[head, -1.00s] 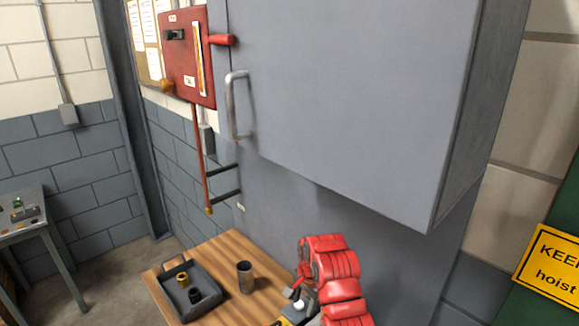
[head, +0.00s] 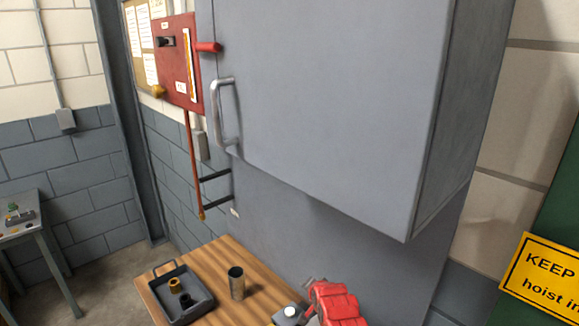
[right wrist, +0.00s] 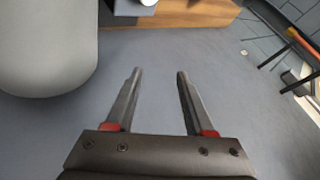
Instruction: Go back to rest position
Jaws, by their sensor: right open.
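My right gripper (right wrist: 156,102) shows in the right wrist view. Its two dark fingers are apart, and nothing is between them. It points over a plain grey surface, with the wooden table edge (right wrist: 185,14) beyond the fingertips. No gripper fingers can be made out there. My left gripper is in neither current view.
A large grey cabinet (head: 330,110) with a handle overhangs behind. A red box (head: 178,80) with a lever hangs left.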

